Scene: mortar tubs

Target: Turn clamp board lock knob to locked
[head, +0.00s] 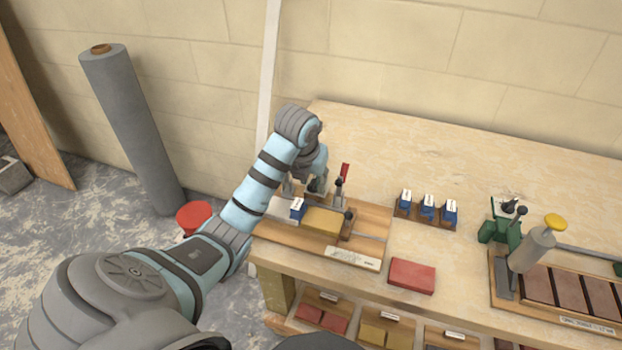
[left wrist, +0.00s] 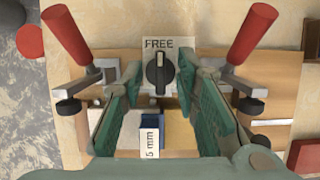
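The clamp board (head: 372,222) lies on the left front of the workbench. In the left wrist view its black lock knob (left wrist: 159,74) sits on a pale plate marked FREE, with the pointer upright toward that word. My left gripper (left wrist: 160,78) is open, its green fingers either side of the knob with gaps showing. In the head view my left gripper (head: 312,184) is over the board's back part and the knob cannot be made out. My right gripper is not in view.
Red clamp handles (left wrist: 70,36) (left wrist: 252,33) rise on both sides of my fingers. A blue 5 mm block (left wrist: 149,138) and a yellow block (head: 322,221) lie on the board. Blue blocks (head: 427,207), a red block (head: 412,275) and a green clamp (head: 500,226) stand rightward.

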